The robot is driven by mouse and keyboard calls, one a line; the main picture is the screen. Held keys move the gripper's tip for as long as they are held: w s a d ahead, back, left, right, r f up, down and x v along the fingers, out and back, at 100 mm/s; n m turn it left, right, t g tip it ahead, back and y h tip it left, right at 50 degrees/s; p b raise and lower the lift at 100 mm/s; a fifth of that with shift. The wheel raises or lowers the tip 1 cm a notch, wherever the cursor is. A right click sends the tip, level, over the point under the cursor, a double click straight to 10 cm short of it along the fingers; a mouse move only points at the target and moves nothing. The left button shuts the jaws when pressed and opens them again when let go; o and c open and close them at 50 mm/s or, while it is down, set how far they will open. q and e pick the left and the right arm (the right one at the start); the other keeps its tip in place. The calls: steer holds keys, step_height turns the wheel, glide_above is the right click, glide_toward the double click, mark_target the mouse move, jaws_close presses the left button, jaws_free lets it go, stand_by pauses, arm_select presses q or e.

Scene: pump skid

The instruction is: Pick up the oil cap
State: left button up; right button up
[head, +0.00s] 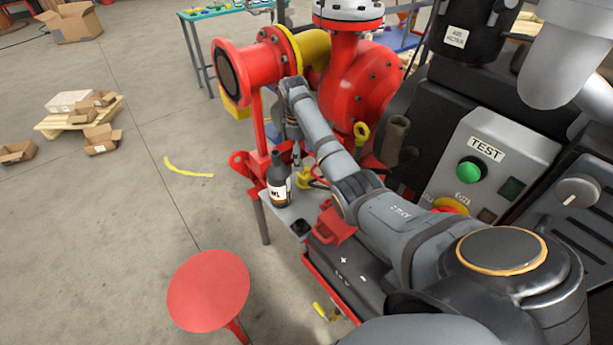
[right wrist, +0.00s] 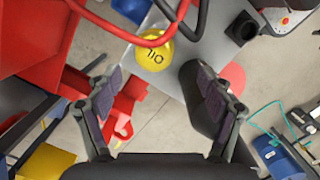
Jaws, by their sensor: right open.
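The oil cap is a round yellow cap (right wrist: 155,52) with dark "OIL" lettering, upside down in the right wrist view. A red hose or cable crosses over its upper part. In the head view it is a small yellow piece (head: 304,179) beside the dark bottle, partly hidden. My right gripper (right wrist: 160,88) is open and empty, its fingers apart on either side below the cap in the wrist view. In the head view the right gripper (head: 296,152) points down over the skid, close above the cap. My left gripper is not in view.
A dark bottle (head: 278,180) with a white label stands on the grey plate (head: 286,210) close to the gripper. The red pump (head: 355,85) and red flanged pipe (head: 262,65) rise behind. A TEST panel (head: 478,170) stands right.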

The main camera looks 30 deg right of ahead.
mark_target(305, 172)
steer(key=f, duration=0.3)
steer(key=shift+s, duration=0.2)
steer(key=shift+w+d+f, duration=0.15)
steer(key=shift+f, duration=0.55)
steer(key=shift+w+d+f, duration=0.1)
steer(key=shift+w+f, duration=0.05)
steer(key=shift+f, duration=0.5)
steer(key=f, duration=0.3)
steer(key=shift+w+d+f+b, duration=0.15)
steer(key=shift+d+f+b, duration=0.1)
steer(key=shift+f+b, duration=0.1)
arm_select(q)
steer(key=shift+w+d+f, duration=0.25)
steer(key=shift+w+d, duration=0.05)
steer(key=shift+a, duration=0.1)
arm_select(e)
steer(key=shift+r, duration=0.1)
steer(key=shift+c, duration=0.3)
steer(key=shift+a, duration=0.1)
steer(key=shift+c, duration=1.2)
steer(key=c, duration=1.1)
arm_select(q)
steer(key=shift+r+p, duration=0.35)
arm_select(e)
step_height(305, 172, up, 10)
